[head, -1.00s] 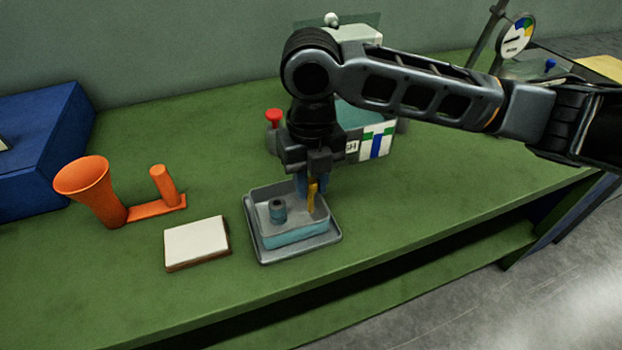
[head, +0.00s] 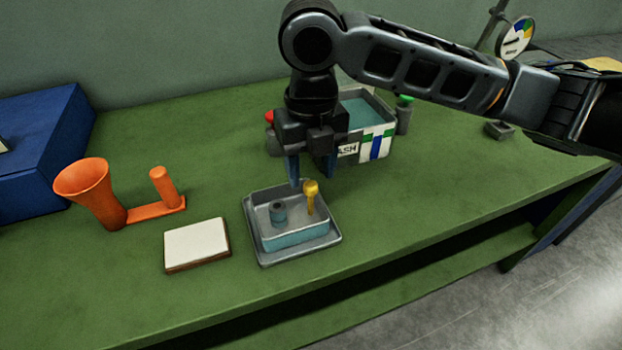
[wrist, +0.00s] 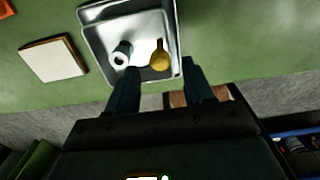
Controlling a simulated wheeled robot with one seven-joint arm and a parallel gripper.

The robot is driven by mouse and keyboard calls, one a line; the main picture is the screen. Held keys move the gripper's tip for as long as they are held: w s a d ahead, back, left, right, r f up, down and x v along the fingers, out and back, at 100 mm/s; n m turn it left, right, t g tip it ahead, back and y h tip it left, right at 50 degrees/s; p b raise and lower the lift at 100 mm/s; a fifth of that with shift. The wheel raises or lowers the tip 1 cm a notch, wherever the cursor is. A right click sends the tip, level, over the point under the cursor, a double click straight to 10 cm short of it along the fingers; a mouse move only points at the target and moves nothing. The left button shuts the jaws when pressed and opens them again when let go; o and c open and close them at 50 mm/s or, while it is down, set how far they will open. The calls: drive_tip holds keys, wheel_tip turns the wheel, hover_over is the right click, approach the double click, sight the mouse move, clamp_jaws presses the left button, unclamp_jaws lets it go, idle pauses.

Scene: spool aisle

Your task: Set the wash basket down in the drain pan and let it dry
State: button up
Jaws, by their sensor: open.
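The wash basket (head: 293,239) is a shallow grey-blue tray with a yellow knobbed post (head: 311,192) standing in it. It sits in the grey drain pan (head: 262,259), whose rim shows around it. A small dark hollow cylinder (head: 278,212) stands inside the basket; it also shows in the wrist view (wrist: 122,54). My gripper (head: 311,180) is open and empty, with its blue fingers apart above the back of the basket. In the wrist view the yellow knob (wrist: 160,58) lies beyond the fingertips, clear of them.
A white-topped block (head: 196,244) and an orange funnel stand (head: 95,190) are left of the pan. The wash tank (head: 372,128), with blue-green liquid, stands behind my gripper. A blue box (head: 40,145) is far left.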

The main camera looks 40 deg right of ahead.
wheel_tip(320, 180, up, 8)
idle(0.4)
